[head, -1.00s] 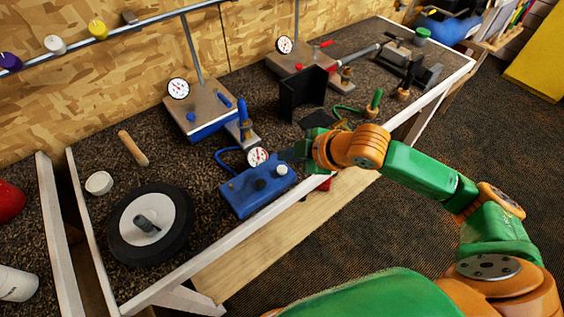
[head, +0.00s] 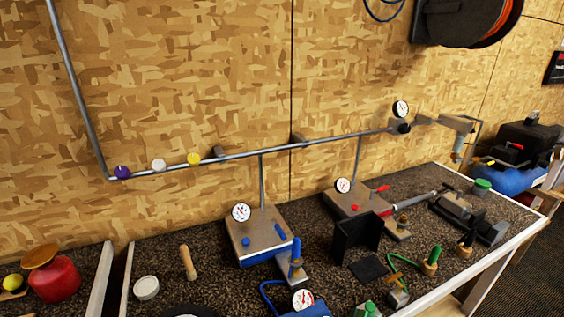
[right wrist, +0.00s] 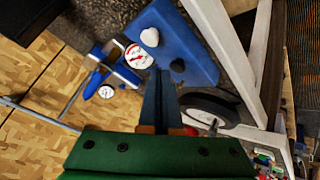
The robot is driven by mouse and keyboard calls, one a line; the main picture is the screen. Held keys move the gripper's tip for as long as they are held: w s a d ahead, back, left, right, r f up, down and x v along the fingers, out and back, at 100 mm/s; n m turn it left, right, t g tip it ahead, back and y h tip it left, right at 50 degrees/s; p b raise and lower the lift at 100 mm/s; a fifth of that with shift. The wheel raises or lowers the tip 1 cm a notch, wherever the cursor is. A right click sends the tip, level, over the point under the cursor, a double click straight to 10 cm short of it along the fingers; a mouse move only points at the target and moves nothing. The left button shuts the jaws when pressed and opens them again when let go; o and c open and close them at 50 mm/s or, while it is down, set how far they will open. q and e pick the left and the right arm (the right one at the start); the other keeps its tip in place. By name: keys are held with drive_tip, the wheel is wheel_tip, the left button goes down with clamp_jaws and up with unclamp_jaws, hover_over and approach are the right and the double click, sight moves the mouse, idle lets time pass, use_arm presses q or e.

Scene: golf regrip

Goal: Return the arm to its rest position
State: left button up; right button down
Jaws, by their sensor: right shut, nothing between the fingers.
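My right gripper (right wrist: 160,76) shows in the right wrist view with its two dark fingers together and nothing between them. Its fingertips appear beside the blue box (right wrist: 192,62) with a gauge; I cannot tell the distance. My left arm and gripper are in neither view.
The dark-topped workbench (head: 215,282) carries two gauge stands (head: 258,238), a black bracket (head: 357,238), a wooden handle (head: 188,263) and a white cup (head: 146,288). A pipe (head: 290,147) runs along the wall. A black wheel (right wrist: 208,108) shows in the wrist view.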

drive_tip(key=s+d+f+m+g+h, duration=0.2)
drive_tip(key=s+d+f+m, duration=0.1)
drive_tip(key=s+f+m, duration=0.4)
drive_tip(key=s+d+f+m+g+h, duration=0.2)
drive_tip(key=s+d+f+m, duration=0.15)
drive_tip(key=s, duration=0.55)
wheel_tip(320, 180, down, 17)
drive_tip(key=s+g+b, duration=0.1)
drive_tip(key=s, duration=0.1)
drive_tip(key=s+d+f+g+b, duration=0.1)
drive_tip(key=s+f, duration=1)
drive_tip(key=s, duration=0.1)
drive_tip(key=shift+d+f+h, duration=0.3)
drive_tip(key=shift+d+f, duration=0.05)
